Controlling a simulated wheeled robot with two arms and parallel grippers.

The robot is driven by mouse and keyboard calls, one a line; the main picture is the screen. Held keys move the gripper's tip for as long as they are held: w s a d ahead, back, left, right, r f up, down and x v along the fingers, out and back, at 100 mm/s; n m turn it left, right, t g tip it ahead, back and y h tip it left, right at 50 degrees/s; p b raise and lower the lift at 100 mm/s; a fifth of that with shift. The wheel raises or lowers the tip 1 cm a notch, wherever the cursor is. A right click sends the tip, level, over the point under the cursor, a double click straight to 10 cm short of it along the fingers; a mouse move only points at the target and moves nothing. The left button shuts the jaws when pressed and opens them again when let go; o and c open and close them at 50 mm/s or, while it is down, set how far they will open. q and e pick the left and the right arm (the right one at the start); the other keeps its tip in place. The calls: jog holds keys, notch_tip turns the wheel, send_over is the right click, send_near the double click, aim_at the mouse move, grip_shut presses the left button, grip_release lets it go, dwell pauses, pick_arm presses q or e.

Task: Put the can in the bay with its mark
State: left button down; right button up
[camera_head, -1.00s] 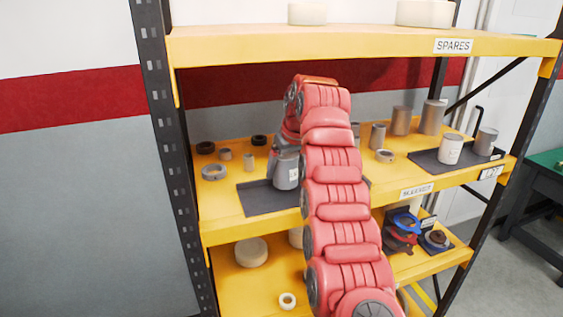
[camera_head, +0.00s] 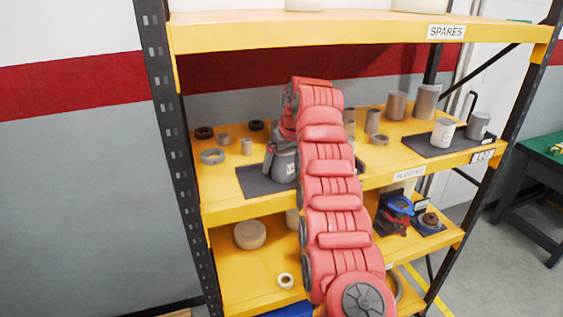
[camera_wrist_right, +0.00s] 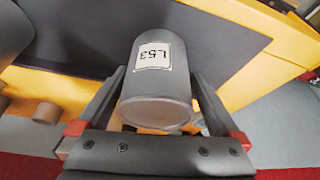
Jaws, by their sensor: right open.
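A grey can (camera_head: 286,166) with a white label stands on the dark mat (camera_head: 258,182) at the left of the middle shelf. In the right wrist view the can (camera_wrist_right: 158,82) has the mark L53. My right gripper (camera_head: 281,147) is at the can, partly hidden by my red arm. Its fingers are open, one on either side of the can (camera_wrist_right: 157,100); I cannot tell whether they touch it. A second dark mat (camera_head: 420,145) lies at the shelf's right end, with a tag (camera_head: 482,157) too small to read below it. My left gripper is out of view.
A white can (camera_head: 442,132) and a grey cylinder (camera_head: 478,125) occupy the right mat. Several grey cylinders (camera_head: 396,105) stand behind, and rings (camera_head: 212,156) lie at left. The upper shelf (camera_head: 330,34) overhangs, and a black upright (camera_head: 165,130) stands at left.

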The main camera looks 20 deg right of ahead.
aim_at(285, 151)
jog(key=shift+r+b, duration=0.3)
jog(key=shift+b, duration=0.05)
jog(key=b+v, duration=0.1)
jog(key=v, duration=0.1)
jog(key=shift+s+d+r, duration=0.1)
jog(key=shift+d+r, duration=0.1)
jog(key=shift+r, duration=0.05)
jog(key=v, duration=0.4)
jog(key=shift+s+r+p, duration=0.15)
jog(key=shift+p, duration=0.2)
